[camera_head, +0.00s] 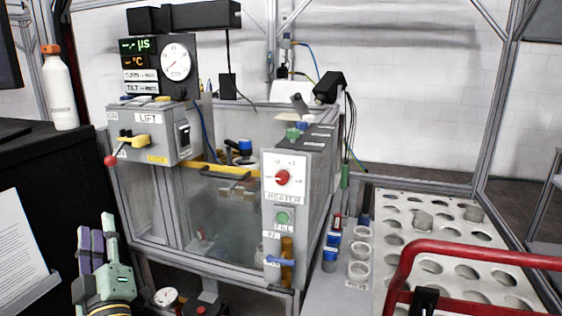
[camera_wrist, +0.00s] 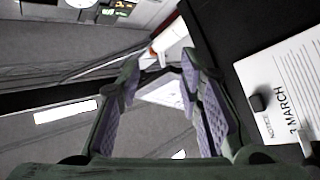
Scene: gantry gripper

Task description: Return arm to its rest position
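My gripper (camera_head: 96,232) is at the lower left in the head view, in front of the black counter and left of the tank. It points upward, with purple pads on its fingers. In the wrist view the two fingers of my gripper (camera_wrist: 160,72) stand apart, with nothing between them. A white bottle with an orange cap (camera_head: 60,88) stands on the black counter in the head view. It shows beyond the fingertips in the wrist view (camera_wrist: 172,42).
A clear-walled tank (camera_head: 225,215) with a LIFT box (camera_head: 150,132) and a HEATER panel (camera_head: 284,176) fills the middle. A perforated rack (camera_head: 440,238) and a red rail (camera_head: 470,250) are at right. A printed sheet (camera_head: 20,250) is left of my gripper.

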